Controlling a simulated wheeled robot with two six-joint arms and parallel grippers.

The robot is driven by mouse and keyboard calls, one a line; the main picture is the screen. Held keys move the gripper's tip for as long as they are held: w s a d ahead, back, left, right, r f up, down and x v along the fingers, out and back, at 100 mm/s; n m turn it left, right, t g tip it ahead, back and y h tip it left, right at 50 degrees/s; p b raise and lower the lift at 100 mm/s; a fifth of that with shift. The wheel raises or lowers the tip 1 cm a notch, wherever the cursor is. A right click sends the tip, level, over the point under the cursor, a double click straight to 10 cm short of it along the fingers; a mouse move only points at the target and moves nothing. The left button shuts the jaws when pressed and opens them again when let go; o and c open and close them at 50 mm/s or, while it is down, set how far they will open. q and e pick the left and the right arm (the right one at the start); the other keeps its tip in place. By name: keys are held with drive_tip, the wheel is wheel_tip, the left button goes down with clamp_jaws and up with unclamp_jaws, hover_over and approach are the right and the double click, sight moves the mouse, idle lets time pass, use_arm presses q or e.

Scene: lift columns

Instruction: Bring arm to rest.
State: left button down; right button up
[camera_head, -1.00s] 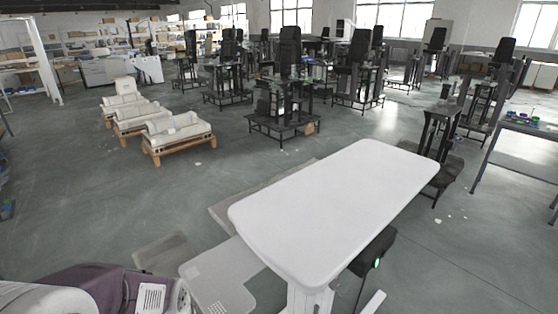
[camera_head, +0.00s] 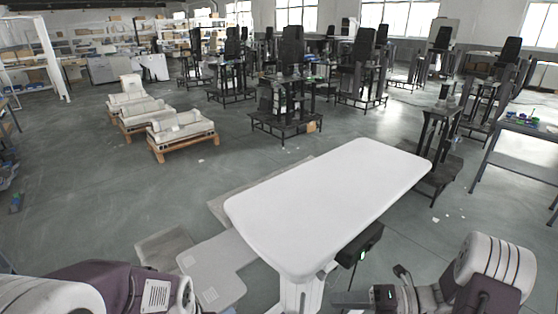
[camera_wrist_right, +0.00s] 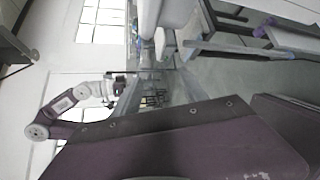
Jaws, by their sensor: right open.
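My right gripper (camera_head: 370,287) is in the head view at the bottom right, its dark fingers spread apart and empty. It is in front of the white table's near right part, apart from the tabletop in the picture. My right arm (camera_head: 490,270), white and purple, bends behind it. My left arm (camera_head: 100,285) shows at the bottom left; its gripper is outside the head view. In the right wrist view, which is turned sideways, a white and purple arm (camera_wrist_right: 60,110) that looks like my left one shows, its dark end too small to read.
The empty white table (camera_head: 330,200) stands just ahead. A black box with a green light (camera_head: 362,250) hangs under its right edge. Wooden pallets with white parts (camera_head: 180,135) and black column stands (camera_head: 290,95) are farther back. Grey floor lies open at left.

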drive_tip(key=s+a+r+n+g+h+p, duration=0.1)
drive_tip(key=s+a+n+g+h, duration=0.2)
drive_tip(key=s+n+h, duration=0.45)
drive_tip(key=s+a+r+n+g+h+p, duration=0.1)
drive_tip(key=s+a+r+n+g+h, duration=0.25)
drive_tip(key=n, duration=0.65)
drive_tip(key=w+d+f+n+t+h, duration=0.1)
drive_tip(key=d+n, duration=0.3)
drive_tip(key=n, duration=0.4)
drive_tip(key=d+f+n+t+h, duration=0.3)
drive_tip(key=d+n+t, duration=0.1)
drive_tip(key=n, duration=0.4)
drive_tip(key=shift+w+f, duration=0.35)
drive_tip(key=shift+f, duration=0.05)
